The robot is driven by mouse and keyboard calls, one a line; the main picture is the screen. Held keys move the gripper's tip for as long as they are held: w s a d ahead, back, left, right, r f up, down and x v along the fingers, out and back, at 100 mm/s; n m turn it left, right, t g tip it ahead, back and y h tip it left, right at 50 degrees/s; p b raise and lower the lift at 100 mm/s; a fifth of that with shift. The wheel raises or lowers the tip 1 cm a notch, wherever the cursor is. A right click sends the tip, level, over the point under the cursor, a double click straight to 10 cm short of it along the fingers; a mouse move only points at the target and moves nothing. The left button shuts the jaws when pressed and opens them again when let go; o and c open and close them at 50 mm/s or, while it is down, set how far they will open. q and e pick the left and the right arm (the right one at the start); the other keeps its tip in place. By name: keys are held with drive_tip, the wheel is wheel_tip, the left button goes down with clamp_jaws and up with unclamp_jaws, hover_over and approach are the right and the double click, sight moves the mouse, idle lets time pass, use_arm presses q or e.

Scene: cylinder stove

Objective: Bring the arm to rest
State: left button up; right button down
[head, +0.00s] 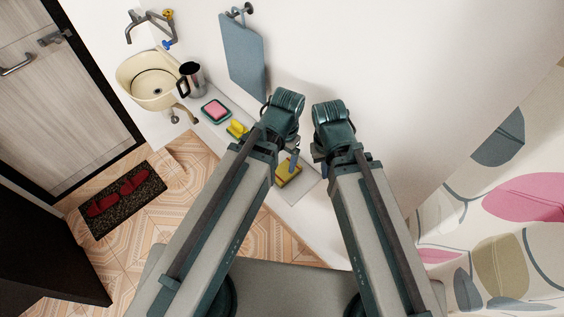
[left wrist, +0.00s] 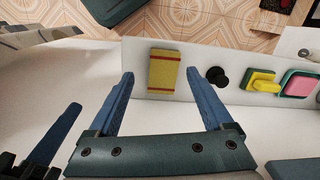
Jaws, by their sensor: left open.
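My two arms reach forward side by side in the head view, wrists bent down close together above a white ledge. My left gripper (left wrist: 158,72) shows two blue fingers spread apart in the left wrist view, with nothing between them. In the head view a blue finger of a gripper (head: 293,160) shows above that sponge. My right gripper is mostly hidden under its wrist; one blue finger (left wrist: 57,135) shows at the left wrist view's left side.
On the ledge stand a pink soap in a green dish (head: 216,110), a yellow-green object (head: 237,130), a small black object (left wrist: 217,76) and a metal mug (head: 190,79). A basin (head: 150,80) is at left. A blue board (head: 243,55) hangs on the wall. A patterned curtain (head: 500,220) is at right.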

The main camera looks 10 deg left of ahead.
use_arm(q)
drive_tip(key=shift+s+d+n, duration=0.3)
drive_tip(key=shift+s+n, duration=0.05)
drive_tip(key=shift+s, duration=0.2)
drive_tip(key=shift+s+d+n, duration=0.3)
drive_tip(key=shift+s+n, duration=0.05)
drive_tip(key=shift+s, duration=0.2)
wheel_tip(320, 180, down, 6)
drive_tip(key=b, duration=0.6)
drive_tip(key=shift+r, duration=0.2)
idle(1.1)
